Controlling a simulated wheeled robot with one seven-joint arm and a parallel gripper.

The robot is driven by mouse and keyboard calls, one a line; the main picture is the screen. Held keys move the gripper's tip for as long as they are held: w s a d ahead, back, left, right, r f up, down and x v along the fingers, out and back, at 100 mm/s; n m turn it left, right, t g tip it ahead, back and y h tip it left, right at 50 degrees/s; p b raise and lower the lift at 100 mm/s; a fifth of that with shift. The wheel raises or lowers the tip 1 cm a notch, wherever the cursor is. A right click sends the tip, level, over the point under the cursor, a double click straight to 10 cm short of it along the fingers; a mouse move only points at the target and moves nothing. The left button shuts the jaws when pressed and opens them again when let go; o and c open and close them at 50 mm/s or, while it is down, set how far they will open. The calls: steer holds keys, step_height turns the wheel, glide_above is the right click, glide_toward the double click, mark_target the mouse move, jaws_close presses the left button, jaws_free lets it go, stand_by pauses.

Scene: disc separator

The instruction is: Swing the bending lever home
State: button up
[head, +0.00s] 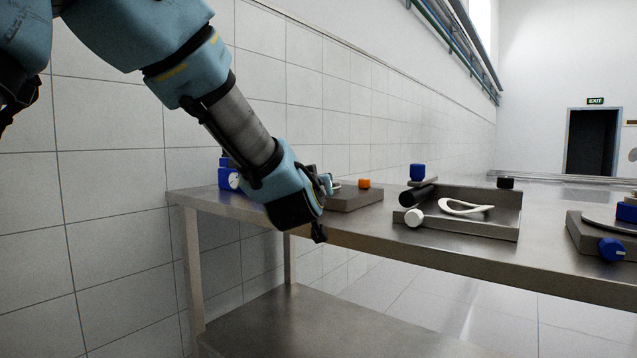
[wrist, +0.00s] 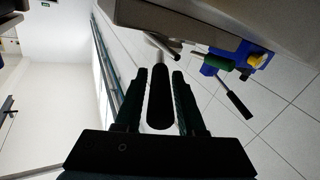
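In the wrist view a lever with a thick black grip (wrist: 159,102) and a thin pale rod lies between the two fingers of my gripper (wrist: 158,75). I take it for the bending lever. The fingers stand apart on either side of the grip, with narrow gaps showing, so the gripper looks open around it. In the head view my gripper (head: 318,234) is at the bench's front edge; the lever is hidden there.
A second black-handled arm (wrist: 234,100) hangs beside the roller. The steel bench (head: 370,236) holds a grey tray (head: 470,224) with a white curved ring (head: 466,206), and another fixture with a blue knob (head: 612,249) at right. A lower shelf (head: 310,325) lies beneath.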

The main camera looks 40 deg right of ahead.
steer(key=shift+o, duration=1.2)
steer(key=v, duration=1.1)
steer(key=shift+d, duration=0.1)
